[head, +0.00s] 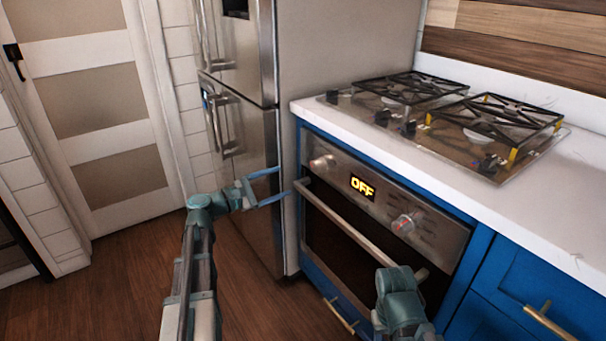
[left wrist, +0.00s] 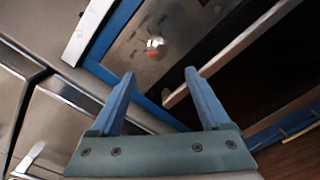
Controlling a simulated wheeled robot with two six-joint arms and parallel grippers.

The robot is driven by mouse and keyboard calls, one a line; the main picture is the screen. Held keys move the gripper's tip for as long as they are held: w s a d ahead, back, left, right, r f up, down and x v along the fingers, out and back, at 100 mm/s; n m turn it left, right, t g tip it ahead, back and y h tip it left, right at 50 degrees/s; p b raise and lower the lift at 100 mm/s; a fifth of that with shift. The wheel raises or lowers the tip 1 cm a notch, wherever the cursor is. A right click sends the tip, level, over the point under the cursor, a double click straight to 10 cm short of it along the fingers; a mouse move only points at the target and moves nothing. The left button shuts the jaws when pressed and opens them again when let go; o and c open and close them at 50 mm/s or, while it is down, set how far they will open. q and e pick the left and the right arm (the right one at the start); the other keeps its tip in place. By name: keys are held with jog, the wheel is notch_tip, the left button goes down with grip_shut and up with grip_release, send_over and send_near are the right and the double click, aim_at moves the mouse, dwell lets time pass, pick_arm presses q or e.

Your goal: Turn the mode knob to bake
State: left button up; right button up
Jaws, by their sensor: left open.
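The oven front has a steel control panel with a display (head: 362,187) reading OFF. A round knob (head: 322,162) sits left of the display, and another (head: 405,223) with small markings around it sits to the right. I cannot read which one is the mode knob. My left gripper (head: 285,182) is open and empty, just left of the oven's left edge and below the left knob. In the left wrist view one silver knob with a red mark (left wrist: 155,43) shows beyond the open fingers (left wrist: 160,75), apart from them. My right gripper (head: 400,300) is low in front of the oven; its fingers are hidden.
The oven door handle (head: 360,228) runs across below the knobs and sticks out. A steel fridge (head: 240,130) stands left of the oven. The cooktop (head: 440,130) is on the white counter above. Wooden floor (head: 120,270) is clear at left.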

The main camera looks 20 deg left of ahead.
aim_at(313, 168)
pick_arm(q)
jog(key=x, duration=1.3)
jog(key=shift+w+r, duration=0.15)
jog(key=shift+w, duration=0.2)
grip_shut()
